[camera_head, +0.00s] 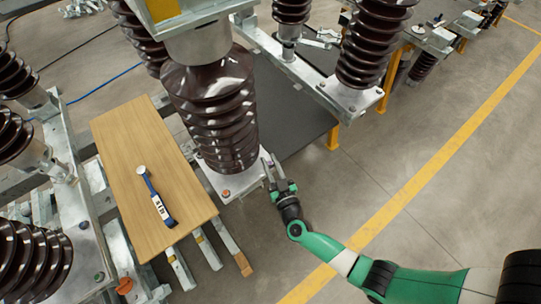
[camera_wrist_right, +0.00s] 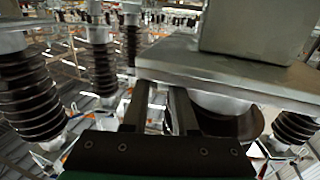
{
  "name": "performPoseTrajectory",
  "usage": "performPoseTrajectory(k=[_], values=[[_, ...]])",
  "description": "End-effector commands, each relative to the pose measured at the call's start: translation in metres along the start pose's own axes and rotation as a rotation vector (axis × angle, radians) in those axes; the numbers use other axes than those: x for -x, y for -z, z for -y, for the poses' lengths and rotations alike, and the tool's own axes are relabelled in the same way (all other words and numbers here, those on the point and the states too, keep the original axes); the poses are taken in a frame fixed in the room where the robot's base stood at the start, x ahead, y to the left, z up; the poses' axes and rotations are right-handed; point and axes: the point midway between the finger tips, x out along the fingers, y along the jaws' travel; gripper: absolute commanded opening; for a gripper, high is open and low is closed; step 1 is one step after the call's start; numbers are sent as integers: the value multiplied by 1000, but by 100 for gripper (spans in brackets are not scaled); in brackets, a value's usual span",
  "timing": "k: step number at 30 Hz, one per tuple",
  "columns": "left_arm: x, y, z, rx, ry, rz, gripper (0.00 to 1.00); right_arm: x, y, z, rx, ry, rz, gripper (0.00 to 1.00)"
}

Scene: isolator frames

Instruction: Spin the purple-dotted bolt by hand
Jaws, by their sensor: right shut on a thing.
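My right gripper (camera_head: 269,170) reaches in from the lower right to the near right corner of the metal base plate (camera_head: 236,182) under the central brown insulator. A small purple mark (camera_head: 269,160) shows between its fingertips, at the plate's edge. The fingers are shut on what looks like the purple-dotted bolt, mostly hidden by them. In the right wrist view the two fingers (camera_wrist_right: 160,105) point up to the underside of a grey metal plate (camera_wrist_right: 225,72); the bolt cannot be made out there. My left gripper is not in view.
The brown ribbed insulator (camera_head: 213,110) stands close to the gripper. Another bolt with a reddish dot (camera_head: 226,193) sits on the plate's front corner. A wooden board (camera_head: 125,150) with a blue-strapped device (camera_head: 158,203) lies left. Open floor (camera_head: 330,200) lies right.

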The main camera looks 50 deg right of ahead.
Motion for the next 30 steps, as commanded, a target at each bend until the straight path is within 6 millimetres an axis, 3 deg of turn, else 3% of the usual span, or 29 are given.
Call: performPoseTrajectory(k=[1, 4, 15, 30], values=[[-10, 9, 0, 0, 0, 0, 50, -1, 7, 5, 1, -33, 1, 0], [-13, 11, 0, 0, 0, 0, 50, -1, 4, 4, 0, -127, -3, 0], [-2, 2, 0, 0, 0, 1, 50, -1, -2, 2, -2, -399, -6, 0], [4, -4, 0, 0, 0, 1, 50, 0, 0, 0, 1, -507, -2, 0]])
